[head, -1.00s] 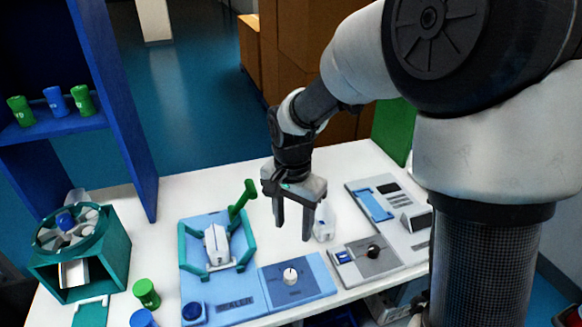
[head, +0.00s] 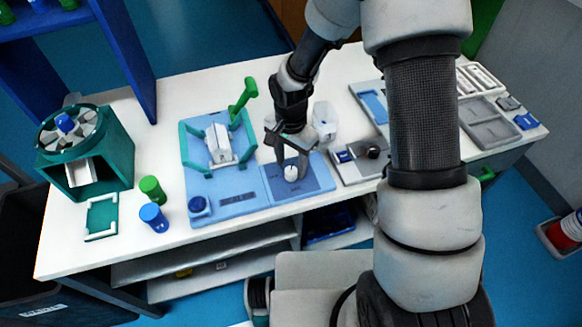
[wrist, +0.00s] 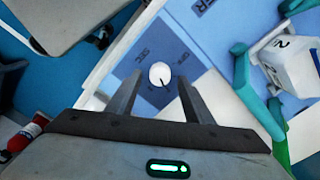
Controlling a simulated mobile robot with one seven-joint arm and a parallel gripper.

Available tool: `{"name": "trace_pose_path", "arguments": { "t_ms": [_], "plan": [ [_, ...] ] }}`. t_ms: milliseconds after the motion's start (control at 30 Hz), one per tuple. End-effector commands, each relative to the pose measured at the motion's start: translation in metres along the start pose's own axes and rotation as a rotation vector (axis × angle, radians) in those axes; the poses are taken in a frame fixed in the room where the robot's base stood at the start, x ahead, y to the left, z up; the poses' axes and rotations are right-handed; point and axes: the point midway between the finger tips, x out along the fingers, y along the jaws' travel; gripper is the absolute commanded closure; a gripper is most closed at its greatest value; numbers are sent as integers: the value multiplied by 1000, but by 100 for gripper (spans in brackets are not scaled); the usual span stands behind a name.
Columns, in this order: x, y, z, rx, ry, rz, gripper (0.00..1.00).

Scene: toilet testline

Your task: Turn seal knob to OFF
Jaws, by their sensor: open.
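The white seal knob (head: 291,173) stands on a darker square of the blue sealer panel (head: 268,190). My gripper (head: 291,166) is open, pointing down over the panel. In the wrist view its fingers (wrist: 156,92) are on either side of the knob's line, apart from it, with nothing between them. Whether the fingertips reach down to knob height I cannot tell.
The sealer (head: 219,143) with teal frame and green lever (head: 243,97) stands left of the knob. A grey panel with a black knob (head: 373,152) lies close on the right. Green (head: 152,188) and blue (head: 153,216) cylinders stand at the left.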

Motion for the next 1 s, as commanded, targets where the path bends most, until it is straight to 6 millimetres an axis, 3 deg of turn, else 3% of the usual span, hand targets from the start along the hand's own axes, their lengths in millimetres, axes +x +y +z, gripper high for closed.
{"name": "trace_pose_path", "arguments": {
  "t_ms": [200, 533, 800, 1000],
  "plan": [
    [22, 0, 0, 0, 0, 1, 53],
    [26, 0, 0, 0, 1, 0, 53],
    [26, 0, 0, 0, 1, 0, 94],
    [26, 0, 0, -14, 1, 0, 94]
  ]
}}
